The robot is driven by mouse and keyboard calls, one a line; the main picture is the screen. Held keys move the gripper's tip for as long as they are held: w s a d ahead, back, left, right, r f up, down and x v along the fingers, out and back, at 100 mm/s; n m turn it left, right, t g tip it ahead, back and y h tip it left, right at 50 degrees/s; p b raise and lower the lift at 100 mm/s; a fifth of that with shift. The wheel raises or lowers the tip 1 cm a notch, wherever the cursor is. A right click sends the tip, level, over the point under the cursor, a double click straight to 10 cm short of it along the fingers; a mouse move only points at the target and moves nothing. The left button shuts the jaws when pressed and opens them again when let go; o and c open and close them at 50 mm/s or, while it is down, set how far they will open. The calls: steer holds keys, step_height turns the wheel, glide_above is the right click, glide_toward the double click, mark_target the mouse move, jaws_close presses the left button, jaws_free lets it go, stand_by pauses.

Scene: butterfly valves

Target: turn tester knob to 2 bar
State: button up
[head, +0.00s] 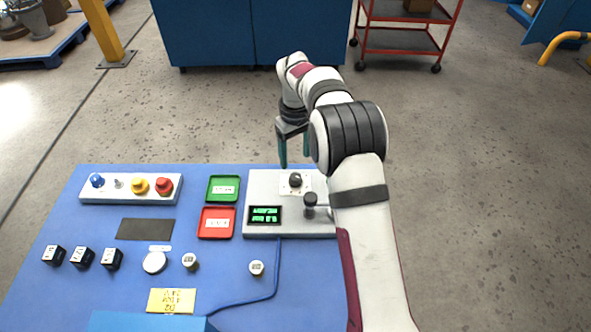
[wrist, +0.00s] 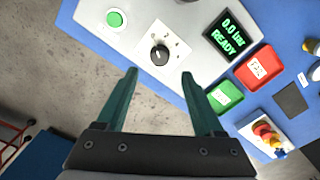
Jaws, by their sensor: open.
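The tester (head: 262,232) is a light grey panel at the right of the blue table. Its black knob (head: 296,180) sits on a small white dial plate near the back edge; the knob also shows in the wrist view (wrist: 159,54). The tester display (wrist: 231,34) reads "0.0 bar READY" in green. My gripper (head: 294,165) is open and empty, with two dark green fingers pointing down behind the tester's back edge. In the wrist view the fingers (wrist: 160,85) stand apart, with the knob beyond them and not between them.
A green tray (head: 223,188) and a red tray (head: 216,222) lie left of the tester. A black-topped post (head: 310,200) stands on the tester near my arm. A button box (head: 131,187) is at the back left. My forearm hides the tester's right side.

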mark_target(295, 177)
step_height(295, 177, down, 8)
steer(key=shift+f, duration=0.1)
jaws_close()
stand_by(0.4)
